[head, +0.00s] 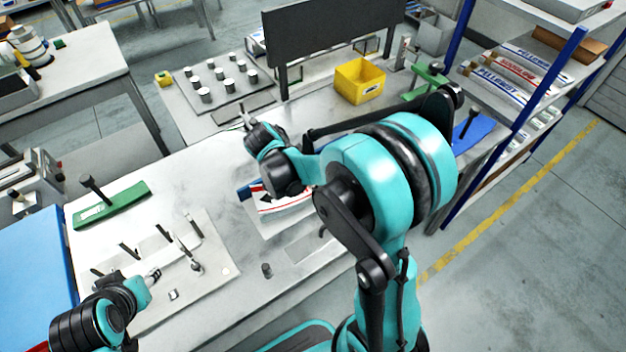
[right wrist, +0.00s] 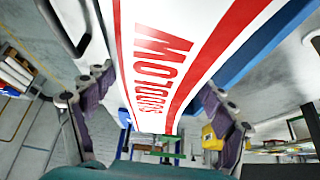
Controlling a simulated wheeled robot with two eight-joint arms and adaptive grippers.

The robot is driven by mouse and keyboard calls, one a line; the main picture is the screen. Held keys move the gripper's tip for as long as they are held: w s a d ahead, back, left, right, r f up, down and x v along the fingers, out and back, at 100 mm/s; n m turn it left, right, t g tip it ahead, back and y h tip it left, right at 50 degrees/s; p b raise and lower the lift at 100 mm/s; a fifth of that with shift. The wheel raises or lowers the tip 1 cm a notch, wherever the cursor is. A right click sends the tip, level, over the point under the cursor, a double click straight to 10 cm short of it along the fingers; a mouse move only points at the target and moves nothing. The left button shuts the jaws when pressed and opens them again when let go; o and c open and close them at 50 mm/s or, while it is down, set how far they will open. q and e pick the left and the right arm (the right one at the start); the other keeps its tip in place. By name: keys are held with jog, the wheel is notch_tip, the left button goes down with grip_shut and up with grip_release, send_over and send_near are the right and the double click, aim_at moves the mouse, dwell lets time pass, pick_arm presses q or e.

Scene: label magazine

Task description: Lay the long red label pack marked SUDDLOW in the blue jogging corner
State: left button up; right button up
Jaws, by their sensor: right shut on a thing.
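The long red and white label pack, its red lettering reading SUDDLOW upside down, fills the top of the right wrist view (right wrist: 165,50). In the head view part of the pack (head: 290,204) shows beneath my right arm, low over the bench. My right gripper (right wrist: 160,105) is shut on it, a finger on each side; in the head view the gripper (head: 266,194) is mostly hidden. A blue piece (head: 249,188), apparently the jogging corner, shows at the pack's left end. Whether they touch is unclear. My left gripper (head: 152,275) is low at left, its opening unclear.
A shelf (head: 510,95) at right holds several label packs. A yellow bin (head: 360,81), a dark panel (head: 333,35) and a plate of metal pegs (head: 218,82) stand at the back. A green block (head: 112,205) and a pegged plate (head: 165,265) are at left.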

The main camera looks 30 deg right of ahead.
jog(key=shift+f, duration=0.1)
jog(key=shift+f, duration=0.1)
jog(key=shift+f+b, duration=0.5)
jog(key=o, duration=1.7)
jog(key=shift+r, duration=0.1)
